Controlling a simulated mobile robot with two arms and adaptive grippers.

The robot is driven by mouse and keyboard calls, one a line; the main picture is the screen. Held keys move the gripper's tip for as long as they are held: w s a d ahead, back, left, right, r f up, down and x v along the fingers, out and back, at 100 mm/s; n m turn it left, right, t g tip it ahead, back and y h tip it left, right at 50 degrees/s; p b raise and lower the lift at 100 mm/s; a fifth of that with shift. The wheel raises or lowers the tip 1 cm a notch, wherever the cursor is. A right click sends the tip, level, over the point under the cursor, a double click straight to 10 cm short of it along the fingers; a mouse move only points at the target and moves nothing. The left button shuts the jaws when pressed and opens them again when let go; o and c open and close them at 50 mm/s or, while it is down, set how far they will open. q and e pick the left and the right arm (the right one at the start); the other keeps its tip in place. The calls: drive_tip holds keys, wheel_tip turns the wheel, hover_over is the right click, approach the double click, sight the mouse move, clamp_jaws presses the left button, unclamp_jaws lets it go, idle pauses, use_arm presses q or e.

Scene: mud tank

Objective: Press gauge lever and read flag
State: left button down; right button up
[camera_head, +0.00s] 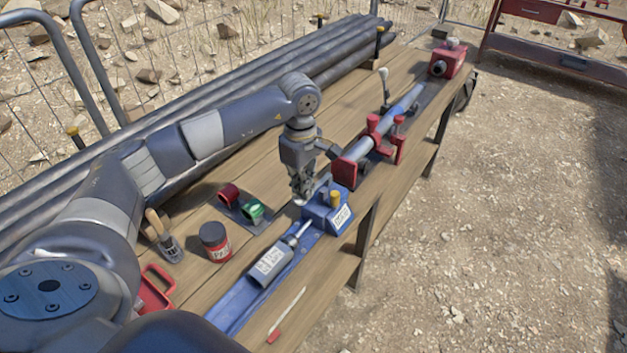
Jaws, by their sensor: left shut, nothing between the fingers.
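My left gripper (303,196) points down over the bench, its fingers shut and empty. Its tips are just left of a blue block (322,219) with a white label and a yellow knob (335,198). I cannot tell whether the tips touch the block. A grey cylinder (269,265) with a white label and a thin rod lies on a blue rail (232,306), the rod pointing toward the block. I cannot clearly make out which part is the gauge lever, nor a flag reading. My right gripper is not in view.
A wooden bench (262,183) carries a red jar (214,242), a brush (163,236), red (229,194) and green (252,209) rings, and a red-tipped stick (287,314). Red clamps (373,133) hold a long grey pipe (405,101) beyond the gripper. Dark pipes (240,83) line the far side.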

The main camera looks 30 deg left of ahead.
use_arm(q)
wheel_tip(320, 180, up, 11)
drive_tip(key=p, duration=0.6)
drive_tip(key=shift+f, duration=0.15)
drive_tip(key=shift+f, duration=0.1)
idle(0.3)
